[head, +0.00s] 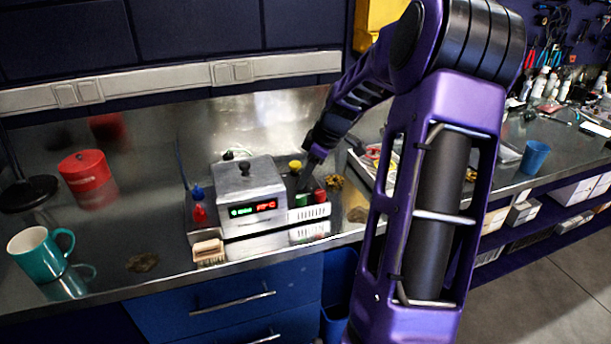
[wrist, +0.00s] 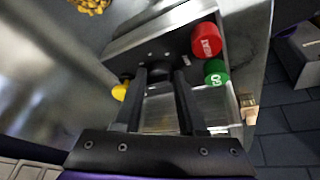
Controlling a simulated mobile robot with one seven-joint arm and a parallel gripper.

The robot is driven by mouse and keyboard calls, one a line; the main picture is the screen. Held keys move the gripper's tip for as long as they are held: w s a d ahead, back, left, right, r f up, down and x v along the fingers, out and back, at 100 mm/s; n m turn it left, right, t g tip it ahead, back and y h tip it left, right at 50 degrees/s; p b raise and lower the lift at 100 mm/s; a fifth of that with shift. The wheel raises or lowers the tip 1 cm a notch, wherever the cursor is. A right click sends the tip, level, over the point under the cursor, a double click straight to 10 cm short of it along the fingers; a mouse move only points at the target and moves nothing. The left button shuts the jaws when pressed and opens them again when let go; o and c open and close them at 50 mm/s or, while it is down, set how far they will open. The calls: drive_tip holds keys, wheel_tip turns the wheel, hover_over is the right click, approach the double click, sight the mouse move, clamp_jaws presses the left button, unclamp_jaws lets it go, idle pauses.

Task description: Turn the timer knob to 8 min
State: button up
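A silver box with a lid and a small display (head: 250,200) stands on the bench. My gripper (head: 304,184) is over this panel, pointing down. In the wrist view my gripper (wrist: 161,72) has its two dark fingers apart, with bare panel showing between them. The yellow knob (wrist: 119,92) is left of the fingers there, partly hidden. No timer dial or minute marks can be read.
A red bottle (head: 199,210) and a wooden brush (head: 208,252) stand left and in front of the box. A teal mug (head: 40,254) and a red tin (head: 86,175) are at the left. A yellow-brown clump (head: 334,182) lies right of the panel.

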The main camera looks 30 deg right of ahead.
clamp_jaws()
